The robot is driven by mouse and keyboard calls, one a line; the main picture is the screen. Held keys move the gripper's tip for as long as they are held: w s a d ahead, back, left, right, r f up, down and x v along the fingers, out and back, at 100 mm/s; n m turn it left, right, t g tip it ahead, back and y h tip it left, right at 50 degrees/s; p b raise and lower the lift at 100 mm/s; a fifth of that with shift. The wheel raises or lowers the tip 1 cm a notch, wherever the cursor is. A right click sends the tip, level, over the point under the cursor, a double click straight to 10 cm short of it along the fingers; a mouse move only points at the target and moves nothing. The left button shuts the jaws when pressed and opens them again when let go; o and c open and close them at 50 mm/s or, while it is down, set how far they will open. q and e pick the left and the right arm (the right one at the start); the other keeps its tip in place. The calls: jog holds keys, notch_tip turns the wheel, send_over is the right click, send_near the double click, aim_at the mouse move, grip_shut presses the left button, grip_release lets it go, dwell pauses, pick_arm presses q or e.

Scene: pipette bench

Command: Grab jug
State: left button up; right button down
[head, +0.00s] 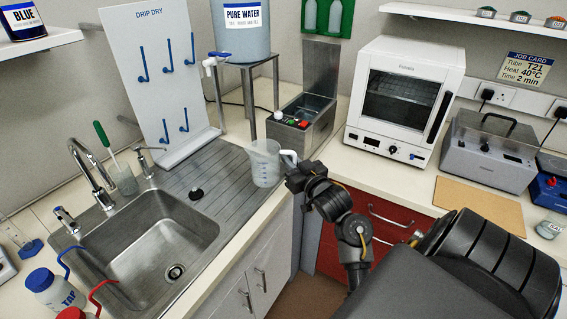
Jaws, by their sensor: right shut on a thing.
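The jug (264,164) is a clear, see-through measuring jug with graduation marks. It is upright at the right end of the ribbed draining board, near the counter's front edge. Its pale handle points right. My right gripper (291,164) is at the handle and shut on it, with the arm coming in from the lower right. I cannot tell whether the jug's base touches the board. My left gripper is out of view.
A steel sink (160,240) with a tap lies to the left. A pure water tank (241,30) on a stand and a drip-dry pegboard (158,80) stand behind. A water bath (300,122) and a white oven (400,95) stand to the right.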

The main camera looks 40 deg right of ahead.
jog(key=shift+s+a+r, duration=0.1)
jog(key=shift+s+r, duration=0.25)
jog(key=shift+s, duration=0.45)
jog(key=shift+s+a+r, duration=0.1)
jog(key=shift+s+r, duration=0.3)
jog(key=shift+s, duration=0.45)
jog(key=shift+s+a+r, duration=0.1)
jog(key=shift+s+r, duration=0.25)
jog(key=shift+s, duration=0.45)
